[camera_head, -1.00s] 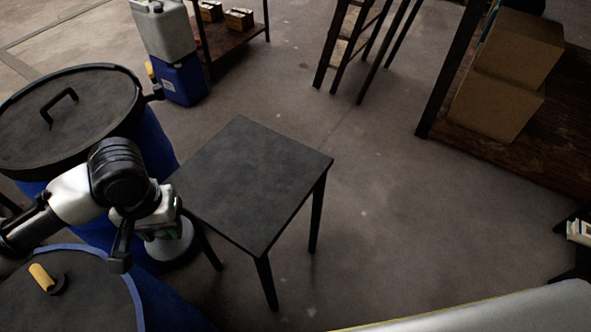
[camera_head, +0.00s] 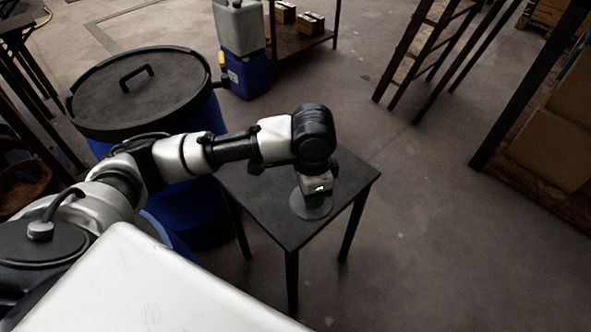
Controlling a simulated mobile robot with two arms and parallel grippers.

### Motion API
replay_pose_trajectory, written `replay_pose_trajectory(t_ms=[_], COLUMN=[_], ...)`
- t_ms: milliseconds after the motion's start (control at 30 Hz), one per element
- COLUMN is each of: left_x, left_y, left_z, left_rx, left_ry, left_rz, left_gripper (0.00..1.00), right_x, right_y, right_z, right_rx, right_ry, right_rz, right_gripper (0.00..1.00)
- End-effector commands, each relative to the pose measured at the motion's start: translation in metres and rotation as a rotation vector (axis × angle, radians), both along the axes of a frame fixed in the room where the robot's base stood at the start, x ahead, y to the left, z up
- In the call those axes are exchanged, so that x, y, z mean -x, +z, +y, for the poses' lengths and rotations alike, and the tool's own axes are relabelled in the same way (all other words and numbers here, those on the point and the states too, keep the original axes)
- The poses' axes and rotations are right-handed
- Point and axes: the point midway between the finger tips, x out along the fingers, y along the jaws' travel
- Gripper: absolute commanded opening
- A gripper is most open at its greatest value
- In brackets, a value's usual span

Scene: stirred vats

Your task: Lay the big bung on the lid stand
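The big bung is a grey round disc (camera_head: 311,207) at my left gripper, over the front middle of the dark square-topped stand (camera_head: 262,205). My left gripper (camera_head: 316,190) points down and is shut on the bung's top, where a bit of green shows. The gripper and wrist hide part of the bung. I cannot tell whether the disc touches the stand's top or hangs just above it. The stand is otherwise bare. My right gripper is not in view.
A blue vat with a dark handled lid (camera_head: 150,90) stands left of the stand. Another blue vat (camera_head: 170,235) is mostly hidden by my arm. A blue canister (camera_head: 247,75), a ladder (camera_head: 430,45) and a shelf with cartons (camera_head: 555,140) stand behind. The floor right of the stand is clear.

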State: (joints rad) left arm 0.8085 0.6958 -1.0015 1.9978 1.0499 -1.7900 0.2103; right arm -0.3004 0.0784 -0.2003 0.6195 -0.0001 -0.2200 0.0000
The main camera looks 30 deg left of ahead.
Motion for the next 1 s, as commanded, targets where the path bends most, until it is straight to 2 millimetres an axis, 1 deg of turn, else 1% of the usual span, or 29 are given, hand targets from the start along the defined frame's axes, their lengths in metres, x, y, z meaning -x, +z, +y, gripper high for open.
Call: replay_pose_trajectory(t_ms=[200,600,800,933,1000], left_x=[-0.018,-0.045,-0.052,-0.055,-0.055], left_y=[-0.008,-0.024,-0.030,-0.032,-0.035], left_z=[-0.012,-0.034,-0.041,-0.043,-0.041], left_rx=[-0.005,-0.016,-0.019,-0.020,-0.021], left_ry=[-0.344,-0.975,-1.205,-1.283,-1.301], left_rz=[-0.005,-0.001,0.005,0.007,0.008], left_gripper=[0.17,0.17,0.17,0.17,0.17], right_x=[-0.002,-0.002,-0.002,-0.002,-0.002], right_y=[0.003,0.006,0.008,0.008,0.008], right_z=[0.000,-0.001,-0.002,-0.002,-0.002], right_rx=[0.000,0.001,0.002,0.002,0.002], right_ry=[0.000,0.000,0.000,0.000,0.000], right_rz=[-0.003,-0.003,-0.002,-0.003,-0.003], right_gripper=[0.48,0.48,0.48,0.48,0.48])
